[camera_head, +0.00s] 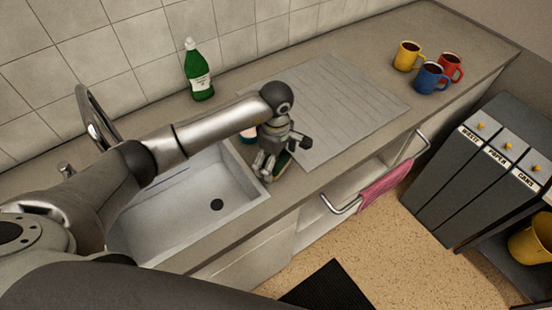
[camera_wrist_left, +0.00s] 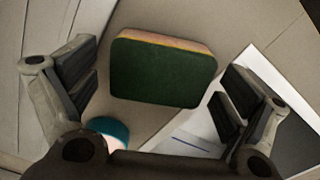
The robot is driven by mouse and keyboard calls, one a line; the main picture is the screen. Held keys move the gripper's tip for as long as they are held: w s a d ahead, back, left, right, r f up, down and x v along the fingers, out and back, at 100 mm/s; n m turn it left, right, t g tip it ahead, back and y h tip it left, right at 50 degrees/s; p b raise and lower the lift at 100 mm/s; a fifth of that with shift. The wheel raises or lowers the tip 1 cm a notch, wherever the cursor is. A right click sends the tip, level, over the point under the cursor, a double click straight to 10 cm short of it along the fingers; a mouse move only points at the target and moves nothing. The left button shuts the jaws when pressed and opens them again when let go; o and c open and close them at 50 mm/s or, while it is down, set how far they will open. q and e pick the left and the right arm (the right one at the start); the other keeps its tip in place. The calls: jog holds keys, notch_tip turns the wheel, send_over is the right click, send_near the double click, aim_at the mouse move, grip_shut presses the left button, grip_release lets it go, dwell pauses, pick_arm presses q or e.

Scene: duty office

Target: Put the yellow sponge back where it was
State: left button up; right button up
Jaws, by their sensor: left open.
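The sponge (camera_wrist_left: 163,72) lies flat on the counter strip beside the sink, dark green scouring side up, with a thin yellow-orange edge showing in the left wrist view. In the head view only a green sliver of it (camera_head: 282,163) shows behind my left gripper (camera_head: 275,168). My left gripper is open above the sponge, which appears between its two fingers (camera_wrist_left: 158,88) with gaps on both sides. I cannot tell whether the fingers touch the counter. My right gripper is not in view.
A teal-topped item (camera_wrist_left: 108,131) stands close to the sponge, partly hidden. The sink (camera_head: 190,205) is left, the grooved drainboard (camera_head: 340,95) right. A green bottle (camera_head: 199,72) stands by the wall. Blue (camera_head: 430,78), yellow (camera_head: 406,56) and red (camera_head: 452,66) mugs stand farther right.

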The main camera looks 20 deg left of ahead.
pick_arm(q)
jog(key=shift+r+p, duration=0.4)
jog(key=shift+r, duration=0.05)
notch_tip(320, 180, up, 11)
jog(key=p, duration=0.5)
jog(key=shift+r, duration=0.2)
